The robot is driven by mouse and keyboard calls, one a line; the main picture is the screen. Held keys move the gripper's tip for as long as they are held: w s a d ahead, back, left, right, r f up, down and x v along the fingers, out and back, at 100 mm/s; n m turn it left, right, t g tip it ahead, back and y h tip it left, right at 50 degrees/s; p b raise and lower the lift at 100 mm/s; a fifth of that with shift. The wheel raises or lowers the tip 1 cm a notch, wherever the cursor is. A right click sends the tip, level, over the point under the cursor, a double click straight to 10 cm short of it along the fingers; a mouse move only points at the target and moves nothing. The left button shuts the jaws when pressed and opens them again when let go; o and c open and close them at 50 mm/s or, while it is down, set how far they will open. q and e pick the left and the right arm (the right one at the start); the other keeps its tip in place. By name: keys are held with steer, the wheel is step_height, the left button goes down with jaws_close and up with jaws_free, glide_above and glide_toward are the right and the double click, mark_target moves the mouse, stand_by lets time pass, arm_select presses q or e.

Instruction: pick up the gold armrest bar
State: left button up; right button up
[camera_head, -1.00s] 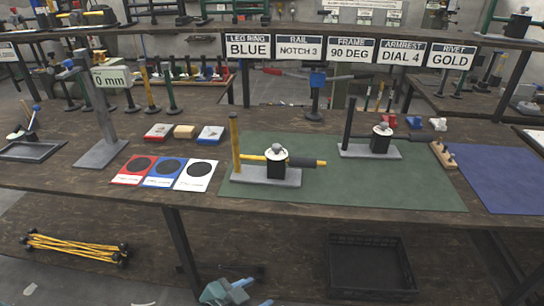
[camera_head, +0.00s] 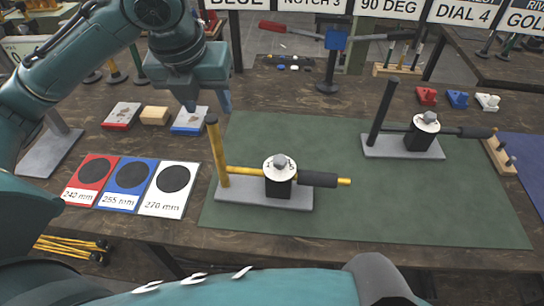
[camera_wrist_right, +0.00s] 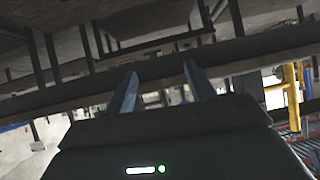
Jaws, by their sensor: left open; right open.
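The gold armrest bar (camera_head: 246,171) runs level from a gold upright post (camera_head: 217,150) through a black block with a white dial (camera_head: 280,168). It has a black grip (camera_head: 318,179) and a gold tip at its right end. The assembly stands on a grey base plate (camera_head: 240,190) on the green mat (camera_head: 370,220). My left gripper (camera_head: 207,101) points down, above and behind the gold post, apart from the bar. It is open and empty. My right gripper (camera_wrist_right: 160,88) is open and empty in the right wrist view, with table undersides and legs beyond it.
A second press with a black post and black bar (camera_head: 420,135) stands at the back right of the mat. Red, blue and white cards (camera_head: 130,180) lie left of the mat, with small blocks (camera_head: 155,115) behind. The mat's front right is clear.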

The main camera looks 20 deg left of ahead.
mark_target(215, 131)
arm_select(q)
steer(key=x, duration=0.3)
steer(key=a+b+x, duration=0.1)
steer(key=x, duration=0.2)
steer(key=shift+m, duration=0.3)
steer(key=shift+w+a+x, duration=0.1)
steer(key=shift+a+x, duration=0.05)
steer(key=shift+x, duration=0.9)
steer(key=shift+w+a+x, duration=0.1)
steer(key=shift+a+x, duration=0.1)
steer(key=shift+x, duration=0.8)
steer(key=shift+a+x, duration=0.15)
steer(key=shift+x, duration=0.9)
steer(key=shift+r, duration=0.1)
jaws_close()
steer(key=shift+r, duration=0.1)
